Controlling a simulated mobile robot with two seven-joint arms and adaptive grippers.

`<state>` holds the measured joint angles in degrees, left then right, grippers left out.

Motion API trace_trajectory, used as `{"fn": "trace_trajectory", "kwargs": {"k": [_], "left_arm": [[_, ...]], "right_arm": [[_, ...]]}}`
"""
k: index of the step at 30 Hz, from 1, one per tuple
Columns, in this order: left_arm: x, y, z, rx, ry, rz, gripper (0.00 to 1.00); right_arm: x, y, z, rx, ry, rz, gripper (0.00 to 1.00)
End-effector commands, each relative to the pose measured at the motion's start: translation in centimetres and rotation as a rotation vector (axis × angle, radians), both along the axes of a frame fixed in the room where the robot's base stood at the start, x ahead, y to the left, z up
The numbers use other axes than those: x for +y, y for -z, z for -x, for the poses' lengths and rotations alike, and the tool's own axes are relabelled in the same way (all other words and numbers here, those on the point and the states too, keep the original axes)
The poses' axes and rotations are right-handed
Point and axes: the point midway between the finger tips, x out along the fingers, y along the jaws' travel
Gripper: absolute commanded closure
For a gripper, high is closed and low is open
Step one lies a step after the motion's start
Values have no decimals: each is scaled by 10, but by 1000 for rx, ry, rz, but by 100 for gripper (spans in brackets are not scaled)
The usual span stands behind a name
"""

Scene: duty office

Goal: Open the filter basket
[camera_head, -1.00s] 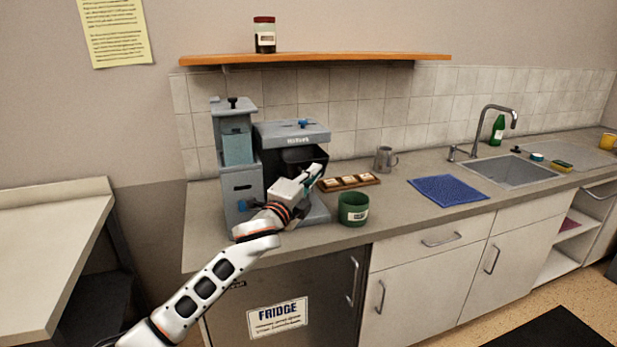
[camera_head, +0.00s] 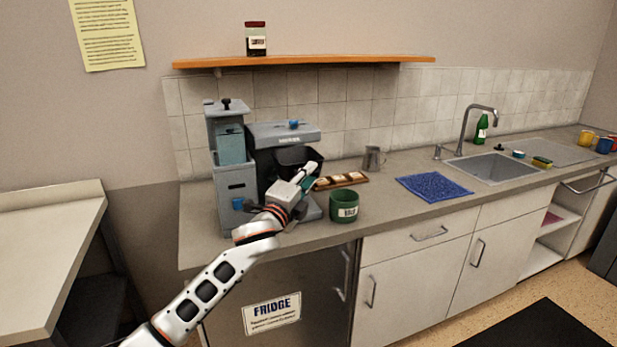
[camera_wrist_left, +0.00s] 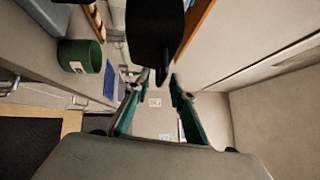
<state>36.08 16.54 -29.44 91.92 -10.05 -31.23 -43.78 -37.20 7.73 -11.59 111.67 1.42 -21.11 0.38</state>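The grey coffee machine (camera_head: 235,180) stands on the counter at the left. Its black filter basket (camera_head: 290,156) sits under the brewing head, partly hidden by my left gripper. My left gripper (camera_head: 310,176) is in front of the basket, at its right side. In the left wrist view the teal fingers (camera_wrist_left: 158,80) are apart, with a black part (camera_wrist_left: 155,35), probably the basket's handle, reaching down between or just beyond the tips. I cannot tell whether they touch it. My right gripper is not in view.
A green mug (camera_head: 344,207) stands on the counter just right of the machine. A wooden tray (camera_head: 362,181), a metal jug (camera_head: 374,158) and a blue mat (camera_head: 433,187) are further right. A shelf (camera_head: 300,61) with a jar (camera_head: 256,40) hangs above.

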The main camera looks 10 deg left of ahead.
Motion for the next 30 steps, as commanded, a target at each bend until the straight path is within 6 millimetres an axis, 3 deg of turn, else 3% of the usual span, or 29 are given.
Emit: {"fn": "trace_trajectory", "kwargs": {"k": [6,10,24,30], "left_arm": [[1,0,3,0,0,0,77],[3,2,14,0,0,0,77],[20,13,98,1,1,0,77],[23,14,115,0,0,0,77]], "right_arm": [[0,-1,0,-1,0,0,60],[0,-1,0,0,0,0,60],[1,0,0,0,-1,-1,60],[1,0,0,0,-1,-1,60]]}}
